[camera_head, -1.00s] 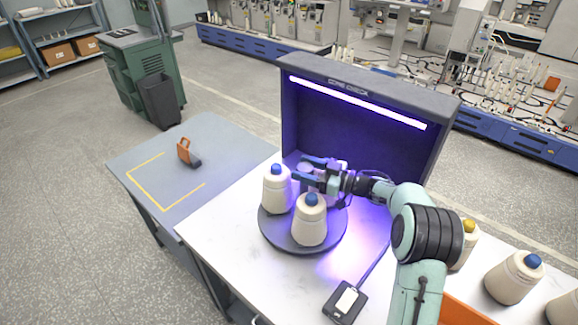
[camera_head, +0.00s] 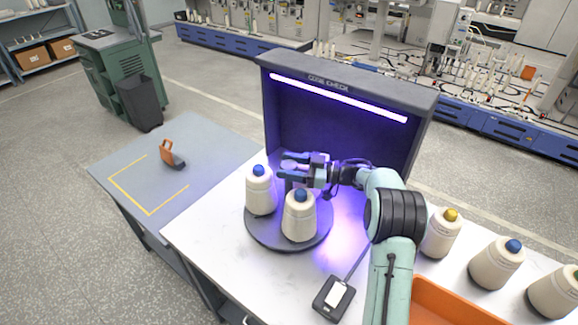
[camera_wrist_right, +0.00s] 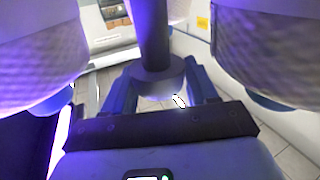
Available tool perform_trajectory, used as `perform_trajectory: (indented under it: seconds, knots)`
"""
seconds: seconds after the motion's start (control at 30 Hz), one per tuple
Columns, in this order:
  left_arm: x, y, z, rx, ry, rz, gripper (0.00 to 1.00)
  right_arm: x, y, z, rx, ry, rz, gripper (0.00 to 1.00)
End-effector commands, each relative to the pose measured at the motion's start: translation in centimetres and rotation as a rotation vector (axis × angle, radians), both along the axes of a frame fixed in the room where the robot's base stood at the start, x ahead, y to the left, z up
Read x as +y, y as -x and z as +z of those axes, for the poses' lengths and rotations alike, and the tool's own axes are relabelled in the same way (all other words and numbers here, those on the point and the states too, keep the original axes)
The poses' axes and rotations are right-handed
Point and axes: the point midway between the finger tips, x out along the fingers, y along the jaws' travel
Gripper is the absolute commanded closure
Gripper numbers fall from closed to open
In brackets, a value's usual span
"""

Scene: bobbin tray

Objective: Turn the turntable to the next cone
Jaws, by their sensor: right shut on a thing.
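The round dark turntable (camera_head: 262,236) stands on the white bench in front of the dark "CONE CHECK" booth (camera_head: 330,125). Two cream cones with blue tips show on it, a left one (camera_head: 260,191) and a front one (camera_head: 299,217). My right gripper (camera_head: 289,166) is over the turntable's back part, behind these cones. The right wrist view shows its blue fingers (camera_wrist_right: 157,95) around the knob (camera_wrist_right: 160,85) of a dark post (camera_wrist_right: 155,35), with cones on both sides. The gripper is shut on this knob. My arm hides the turntable's back right. My left gripper is out of view.
A yellow-tipped cone (camera_head: 441,233) and blue-tipped cones (camera_head: 496,263) stand at the bench's right, behind an orange bin (camera_head: 450,305). A black box (camera_head: 334,298) with a white top lies in front. A grey side table (camera_head: 205,135) holds an orange-and-dark object (camera_head: 171,155).

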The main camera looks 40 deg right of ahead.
Motion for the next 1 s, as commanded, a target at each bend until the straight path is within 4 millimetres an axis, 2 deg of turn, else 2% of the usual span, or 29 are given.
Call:
perform_trajectory:
  seconds: [0.03,0.07,0.1,0.4,0.53,0.67,1.0]
  knots:
    - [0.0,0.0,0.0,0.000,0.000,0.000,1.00,0.1,-0.1,0.1,-0.005,0.002,0.001,0.97]
    - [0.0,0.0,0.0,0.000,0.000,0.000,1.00,0.1,-0.1,0.1,-0.005,0.002,0.001,0.36]
    - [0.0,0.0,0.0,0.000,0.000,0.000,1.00,0.1,-0.1,0.1,-0.004,0.001,0.001,0.23]
    - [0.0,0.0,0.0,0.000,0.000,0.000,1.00,0.0,0.0,0.1,-0.002,0.001,0.000,0.21]
    - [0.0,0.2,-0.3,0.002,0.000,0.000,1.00,-0.6,0.7,0.0,-0.001,0.002,-0.003,0.21]
    - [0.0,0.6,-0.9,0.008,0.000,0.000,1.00,-1.9,2.6,-0.1,0.000,0.003,-0.005,0.21]
    - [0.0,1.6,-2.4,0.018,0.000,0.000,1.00,-6.1,8.6,-0.1,0.000,0.003,-0.003,0.21]
